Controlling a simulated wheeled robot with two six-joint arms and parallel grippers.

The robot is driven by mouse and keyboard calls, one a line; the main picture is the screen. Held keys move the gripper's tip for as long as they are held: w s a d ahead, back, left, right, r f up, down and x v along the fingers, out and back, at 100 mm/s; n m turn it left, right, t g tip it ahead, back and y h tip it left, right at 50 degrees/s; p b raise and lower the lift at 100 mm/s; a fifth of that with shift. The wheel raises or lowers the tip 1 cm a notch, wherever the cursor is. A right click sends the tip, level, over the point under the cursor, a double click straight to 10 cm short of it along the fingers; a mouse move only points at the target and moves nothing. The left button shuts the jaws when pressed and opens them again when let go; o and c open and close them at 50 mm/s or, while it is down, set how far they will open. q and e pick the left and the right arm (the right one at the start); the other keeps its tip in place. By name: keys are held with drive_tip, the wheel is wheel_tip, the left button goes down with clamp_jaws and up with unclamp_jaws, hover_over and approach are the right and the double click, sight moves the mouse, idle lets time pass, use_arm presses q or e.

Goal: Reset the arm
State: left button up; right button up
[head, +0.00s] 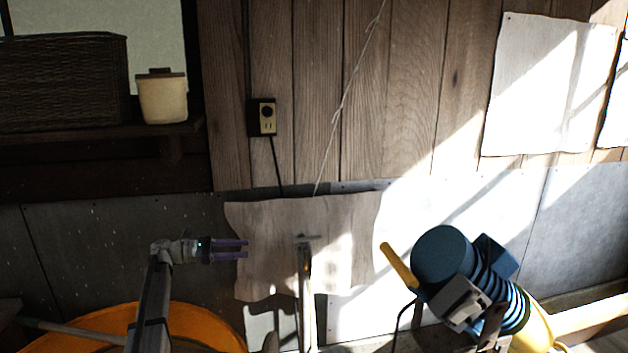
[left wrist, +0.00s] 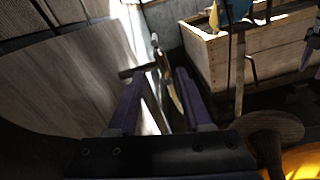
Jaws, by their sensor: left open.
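My left gripper (head: 232,249) points right in the head view, its two purple fingers apart with nothing visible between them. In the left wrist view its fingers (left wrist: 160,100) are also spread. A T-shaped, hammer-like tool (head: 305,265) stands upright to the right of the fingertips, apart from them in the head view. It also shows beyond the fingers in the left wrist view (left wrist: 163,68). A purple shape at the right edge of the left wrist view may be part of my right gripper, too cut off to tell its state.
A pale wooden sheet (head: 275,225) stands against the wall behind the tool. An orange round container (head: 205,318) is below my left arm. A blue cylindrical machine with a yellow handle (head: 445,262) stands at right. A wooden crate (left wrist: 235,58) shows in the left wrist view.

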use_arm(q)
drive_tip(key=s+d+f+m+g+y+p, duration=0.1)
drive_tip(key=s+d+f+m+y, duration=0.25)
drive_tip(key=s+d, duration=0.35)
drive_tip(key=s+d+f+m+g+y, duration=0.2)
drive_tip(key=s+d+f+m, duration=0.1)
drive_tip(key=s+d+f, duration=0.3)
drive_tip(key=s+d+f+m+g+y+p, duration=0.1)
drive_tip(key=s+d+f+m+y, duration=0.25)
drive_tip(key=s+d, duration=0.4)
drive_tip(key=s+a+f+m+y, duration=0.2)
drive_tip(key=s+m+y, duration=0.3)
drive_tip(key=s, duration=0.4)
drive_tip(key=s+a+f+m+y+p, duration=0.1)
drive_tip(key=s+m+y, duration=0.3)
drive_tip(key=s, duration=0.6)
drive_tip(key=shift+s+a+f+m+t+y, duration=0.15)
drive_tip(key=shift+a+f+m+t+y, duration=0.3)
drive_tip(key=shift+f+m, duration=0.55)
